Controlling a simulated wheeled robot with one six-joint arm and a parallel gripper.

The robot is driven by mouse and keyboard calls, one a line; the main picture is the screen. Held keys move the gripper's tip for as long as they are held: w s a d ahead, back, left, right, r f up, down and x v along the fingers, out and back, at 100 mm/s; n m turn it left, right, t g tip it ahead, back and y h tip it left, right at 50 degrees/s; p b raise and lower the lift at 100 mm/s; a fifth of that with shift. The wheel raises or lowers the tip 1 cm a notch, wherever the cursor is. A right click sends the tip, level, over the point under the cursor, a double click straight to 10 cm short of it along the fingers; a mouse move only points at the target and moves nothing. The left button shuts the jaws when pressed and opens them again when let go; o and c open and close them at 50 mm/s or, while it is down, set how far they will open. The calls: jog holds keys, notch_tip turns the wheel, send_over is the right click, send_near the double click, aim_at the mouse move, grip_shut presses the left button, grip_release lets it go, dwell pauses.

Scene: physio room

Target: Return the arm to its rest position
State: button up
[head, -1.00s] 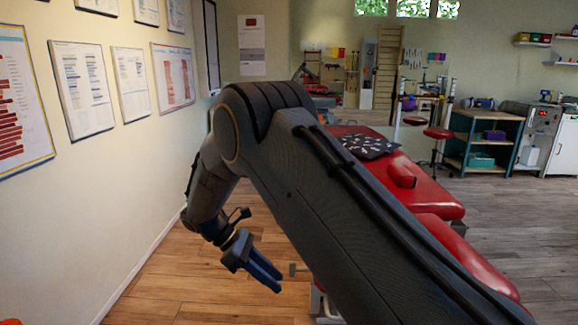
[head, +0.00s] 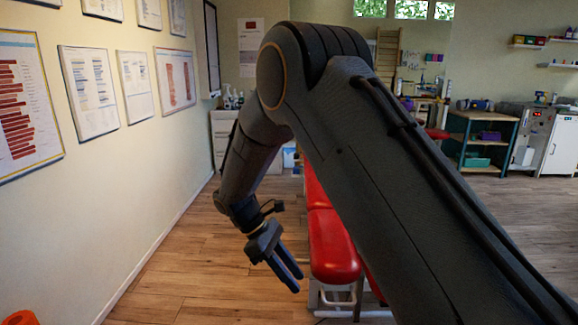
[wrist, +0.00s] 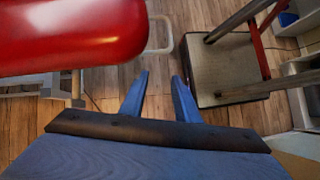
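My gripper (head: 289,271) hangs at the end of my bent arm, left of the red treatment table (head: 334,246) in the head view. Its fingers point down and to the right, above the wooden floor. In the wrist view the two blue fingers (wrist: 158,95) stand apart with only floor showing between them. The gripper is open and empty. The red padded end of the table (wrist: 70,35) fills the upper left of the wrist view. My upper arm hides much of the table in the head view.
Wooden floor (head: 190,255) is clear left of my gripper, up to the wall with framed posters (head: 90,90). An orange object (head: 20,318) sits at the bottom left corner. A shelf unit (head: 482,135) stands at the back right. A grey platform (wrist: 228,75) shows in the wrist view.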

jog(key=s+d+r+m+t+y+p, duration=0.1)
jog(key=s+d+r+m+y+p, duration=0.2)
jog(key=s+d+r+m, duration=0.3)
jog(key=s+d+r+m+t+y+p, duration=0.1)
jog(key=s+d+r+m+y+p, duration=0.2)
jog(key=s+d+r+m, duration=0.4)
jog(key=s+d+m+y, duration=0.1)
jog(key=s+d+m, duration=0.1)
jog(key=s+d, duration=0.3)
jog(key=shift+s+d, duration=0.2)
jog(key=shift+s, duration=1.7)
